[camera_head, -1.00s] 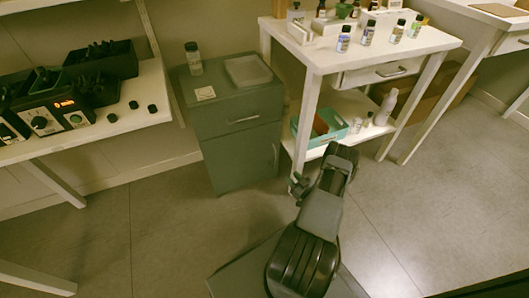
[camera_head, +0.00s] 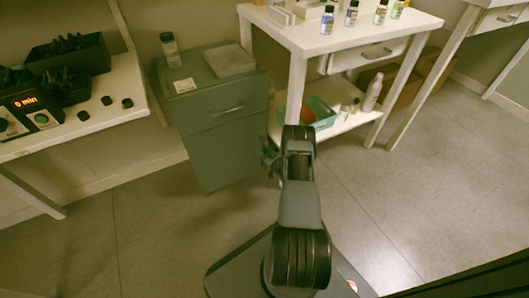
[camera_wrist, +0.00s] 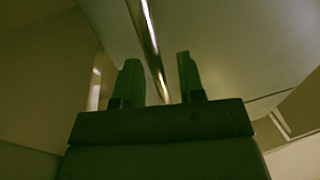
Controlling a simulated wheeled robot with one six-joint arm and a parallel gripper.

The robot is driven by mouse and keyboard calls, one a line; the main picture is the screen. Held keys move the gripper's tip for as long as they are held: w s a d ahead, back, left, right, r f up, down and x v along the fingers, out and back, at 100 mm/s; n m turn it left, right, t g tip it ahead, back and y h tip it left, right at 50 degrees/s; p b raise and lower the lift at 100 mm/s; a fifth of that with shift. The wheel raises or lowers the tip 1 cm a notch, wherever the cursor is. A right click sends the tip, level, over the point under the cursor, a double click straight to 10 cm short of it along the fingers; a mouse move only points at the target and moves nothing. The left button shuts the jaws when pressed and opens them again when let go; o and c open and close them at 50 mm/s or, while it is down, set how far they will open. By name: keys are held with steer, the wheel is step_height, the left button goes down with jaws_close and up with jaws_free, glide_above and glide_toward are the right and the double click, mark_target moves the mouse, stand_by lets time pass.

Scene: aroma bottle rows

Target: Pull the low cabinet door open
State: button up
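The low grey-green cabinet (camera_head: 191,102) stands left of the white table in the head view. Its lower door (camera_head: 225,155) looks shut, below a drawer with a horizontal handle (camera_head: 226,110). My gripper (camera_head: 270,160) is at the door's right side in the head view, partly hidden by my arm. In the wrist view my gripper (camera_wrist: 158,60) is open, its two dark fingers apart. A shiny metal bar handle (camera_wrist: 148,32) runs between the fingers, in front of a pale panel (camera_wrist: 235,45). Whether a finger touches the bar cannot be told.
A white table (camera_head: 345,37) with bottles on top and a lower shelf stands close right of the cabinet. A bench (camera_head: 100,115) with a timer device is at left. The floor (camera_head: 150,235) before the cabinet is clear.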

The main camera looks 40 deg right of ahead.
steer(key=shift+w, duration=0.15)
jaws_close()
stand_by(0.4)
